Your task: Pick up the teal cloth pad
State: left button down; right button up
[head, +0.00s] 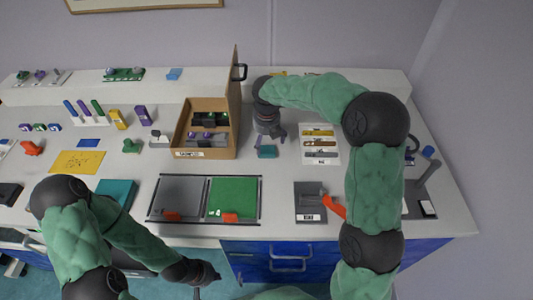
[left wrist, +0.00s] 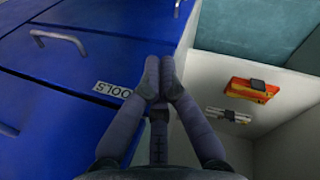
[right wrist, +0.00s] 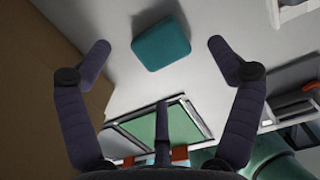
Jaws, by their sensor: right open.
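The teal cloth pad (head: 266,152) lies on the white bench, right of the cardboard box. In the right wrist view the pad (right wrist: 161,44) is a small rounded block, ahead of and between the open fingers, with nothing touching it. My right gripper (head: 272,138) is open and empty, just above and behind the pad; it also shows in the right wrist view (right wrist: 160,55). My left gripper (head: 212,277) hangs in front of the bench; in the left wrist view its fingertips (left wrist: 159,75) meet, with nothing visible between them.
An open cardboard box (head: 207,154) with a raised lid stands left of the pad. A tray with grey and green panels (head: 234,196) lies in front. A white sample board (head: 320,158) lies to the right. Blue drawers (left wrist: 80,80) are beside my left gripper.

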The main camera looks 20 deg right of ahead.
aim_at(267, 149)
notch_tip(267, 149, down, 5)
jog(key=b, duration=0.2)
jog(key=shift+w+f+b, duration=0.1)
jog(key=shift+w+b, duration=0.05)
jog(key=shift+b, duration=0.2)
jog(key=c, duration=1.1)
